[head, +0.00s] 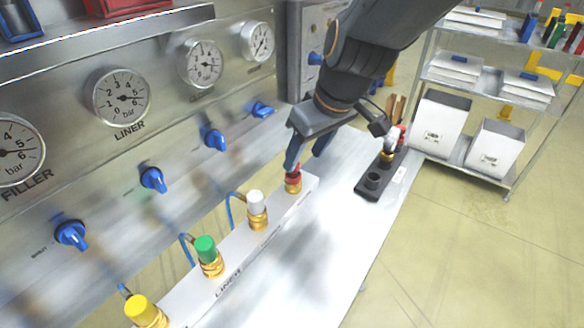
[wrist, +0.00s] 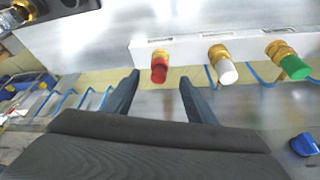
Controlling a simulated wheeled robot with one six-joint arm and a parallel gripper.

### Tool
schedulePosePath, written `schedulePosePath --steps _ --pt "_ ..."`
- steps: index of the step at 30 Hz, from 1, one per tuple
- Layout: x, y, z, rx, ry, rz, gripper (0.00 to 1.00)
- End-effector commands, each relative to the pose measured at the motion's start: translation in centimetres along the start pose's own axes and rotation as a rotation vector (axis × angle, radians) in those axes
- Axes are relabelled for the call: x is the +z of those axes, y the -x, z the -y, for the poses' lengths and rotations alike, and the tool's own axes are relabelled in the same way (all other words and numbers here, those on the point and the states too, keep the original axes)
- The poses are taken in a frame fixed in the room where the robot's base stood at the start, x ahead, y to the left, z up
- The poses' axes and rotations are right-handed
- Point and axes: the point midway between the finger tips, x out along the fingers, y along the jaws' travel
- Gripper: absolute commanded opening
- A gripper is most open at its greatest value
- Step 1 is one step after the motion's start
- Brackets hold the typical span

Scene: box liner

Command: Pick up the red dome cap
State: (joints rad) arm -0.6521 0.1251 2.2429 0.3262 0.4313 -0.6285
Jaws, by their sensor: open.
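The red dome cap (head: 293,174) sits on a brass fitting at the far right end of a white manifold bar (head: 240,243) in the head view. In the wrist view the red cap (wrist: 159,73) appears ahead of and between my two finger tips. My gripper (head: 306,158) is open and empty, with its fingers at the cap in the head view. One finger partly overlaps the cap's surroundings there, so exact contact cannot be told. In the wrist view my gripper (wrist: 157,78) has a wide gap around the cap, and neither finger visibly touches it.
White (head: 257,202), green (head: 206,248) and yellow (head: 144,310) caps stand along the same bar. Blue hoses run behind it. A panel with gauges (head: 121,97) and blue knobs (head: 153,180) rises at left. A black holder (head: 372,181) stands on the bench at right.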

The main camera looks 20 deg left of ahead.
Motion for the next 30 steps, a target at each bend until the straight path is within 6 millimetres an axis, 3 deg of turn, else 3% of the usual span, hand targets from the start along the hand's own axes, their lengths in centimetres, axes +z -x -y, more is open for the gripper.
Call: schedulePosePath --steps 3,14,24,30 --pt "-0.7 -0.4 0.7 -0.006 0.022 -0.006 0.51" --pt "-0.8 -3.4 0.4 -0.006 0.020 -0.004 0.51" --pt "-1.2 -7.2 0.0 -0.005 0.020 -0.005 0.51" --pt "-1.2 -7.7 -0.1 -0.004 0.020 -0.007 0.51"
